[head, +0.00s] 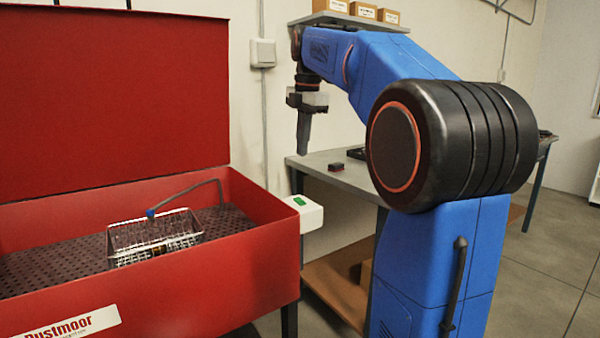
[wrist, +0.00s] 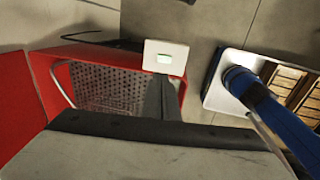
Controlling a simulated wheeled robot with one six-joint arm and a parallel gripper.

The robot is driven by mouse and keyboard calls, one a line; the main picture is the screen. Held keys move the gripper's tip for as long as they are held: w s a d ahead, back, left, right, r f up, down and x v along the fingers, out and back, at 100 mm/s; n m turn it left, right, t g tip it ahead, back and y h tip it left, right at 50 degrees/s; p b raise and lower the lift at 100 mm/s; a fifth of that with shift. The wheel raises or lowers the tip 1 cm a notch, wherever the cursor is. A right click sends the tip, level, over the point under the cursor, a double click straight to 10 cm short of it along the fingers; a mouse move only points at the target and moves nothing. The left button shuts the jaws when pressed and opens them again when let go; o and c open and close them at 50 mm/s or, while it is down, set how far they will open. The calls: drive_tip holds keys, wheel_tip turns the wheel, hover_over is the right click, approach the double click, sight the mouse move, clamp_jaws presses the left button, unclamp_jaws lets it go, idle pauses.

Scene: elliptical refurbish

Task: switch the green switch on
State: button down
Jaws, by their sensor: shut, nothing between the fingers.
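The green switch (head: 300,201) is a small green rocker on a white box (head: 312,217) at the right end of the red washer. In the wrist view the green switch (wrist: 163,58) shows on the top face of the white box (wrist: 178,49). I cannot tell which way it is set. My gripper (head: 303,152) points down, above the white box and apart from it in the head view. Its fingers are shut and empty. In the wrist view the dark fingers of my gripper (wrist: 164,85) reach up towards the near edge of the box.
The red washer (head: 250,260) has its lid (head: 110,90) raised. A wire basket (head: 118,237) and a bent hose (head: 200,186) are inside it. A grey table (head: 335,177) behind carries a small dark block (head: 335,167). A wall box (head: 262,53) hangs behind my gripper.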

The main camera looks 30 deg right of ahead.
sight(300, 200)
drive_tip(key=f, duration=0.4)
drive_tip(key=w+f, duration=0.1)
drive_tip(key=f, duration=0.4)
drive_tip(key=w+f, duration=0.1)
drive_tip(key=f, duration=0.3)
drive_tip(key=shift+f, duration=0.25)
drive_tip(key=shift+w+a+f+g, duration=0.1)
drive_tip(key=shift+w+f+g, duration=0.15)
drive_tip(key=shift+f+g, duration=0.35)
drive_tip(key=shift+s, duration=0.8)
drive_tip(key=shift+r, duration=0.15)
